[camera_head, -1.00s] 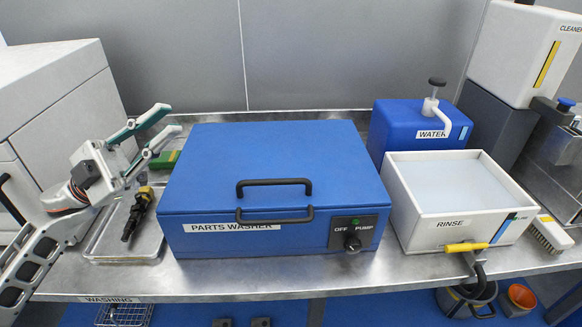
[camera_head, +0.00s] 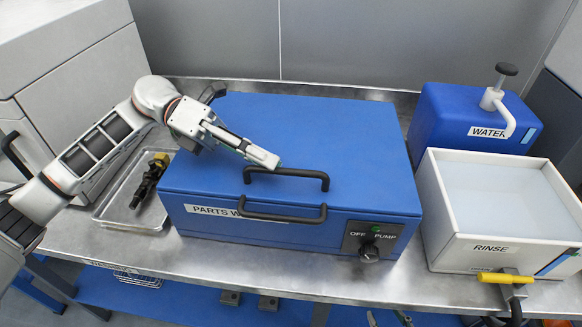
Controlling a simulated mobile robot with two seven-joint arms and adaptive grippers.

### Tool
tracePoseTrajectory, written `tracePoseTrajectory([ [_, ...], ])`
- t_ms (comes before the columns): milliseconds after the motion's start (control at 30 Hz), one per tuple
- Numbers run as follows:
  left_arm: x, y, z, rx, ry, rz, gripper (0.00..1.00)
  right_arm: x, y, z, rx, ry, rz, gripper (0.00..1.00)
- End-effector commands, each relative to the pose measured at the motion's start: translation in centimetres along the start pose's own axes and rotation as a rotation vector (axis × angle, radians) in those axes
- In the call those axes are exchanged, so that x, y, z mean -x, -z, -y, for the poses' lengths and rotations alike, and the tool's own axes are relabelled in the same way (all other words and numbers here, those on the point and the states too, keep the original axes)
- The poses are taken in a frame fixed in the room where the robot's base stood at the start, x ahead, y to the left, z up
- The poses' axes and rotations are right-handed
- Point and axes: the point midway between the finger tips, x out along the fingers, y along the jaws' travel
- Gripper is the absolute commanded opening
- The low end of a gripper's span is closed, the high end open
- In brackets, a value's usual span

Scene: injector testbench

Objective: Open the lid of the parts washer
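The blue parts washer (camera_head: 270,232) stands on the metal bench, and its flat blue lid (camera_head: 330,135) is down. A black bar handle (camera_head: 300,173) is on the lid near its front edge. A second black bar handle (camera_head: 285,216) is just below it at the front. My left gripper (camera_head: 268,158) is over the lid, its fingertips close to the left end of the upper handle. I cannot tell whether it touches the handle, and the finger gap is hidden at this angle.
A tray (camera_head: 112,222) with a dark injector (camera_head: 148,182) lies left of the washer. The blue water container (camera_head: 450,120) and white rinse tub (camera_head: 455,262) with a yellow-handled tap (camera_head: 503,278) stand to the right. A pump knob (camera_head: 369,251) is on the washer's front.

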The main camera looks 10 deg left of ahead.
Motion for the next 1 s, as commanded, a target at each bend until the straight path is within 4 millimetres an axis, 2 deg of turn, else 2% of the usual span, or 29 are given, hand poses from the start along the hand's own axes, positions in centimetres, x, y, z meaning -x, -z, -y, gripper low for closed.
tracePoseTrajectory([
  [200, -3.4, -0.1, 0.2, 0.002, 0.004, -0.001, 0.16, 0.6, 1.1, -0.2, 0.001, -0.001, -0.003, 0.40],
  [400, -5.0, -0.1, 0.1, 0.001, 0.001, 0.001, 0.16, 0.8, 1.4, -0.2, 0.001, -0.001, -0.004, 0.40],
  [700, -5.2, 0.0, 0.0, 0.002, 0.001, 0.001, 0.16, 0.8, 1.4, -0.2, 0.000, 0.000, -0.004, 0.40],
  [767, -5.2, 0.0, 0.0, 0.002, 0.001, 0.001, 0.01, 0.8, 1.4, -0.2, 0.001, 0.000, -0.004, 0.40],
  [1000, -5.2, -0.1, 0.1, 0.002, 0.001, 0.001, 0.00, 0.8, 1.4, -0.2, 0.001, 0.000, -0.004, 0.40],
])
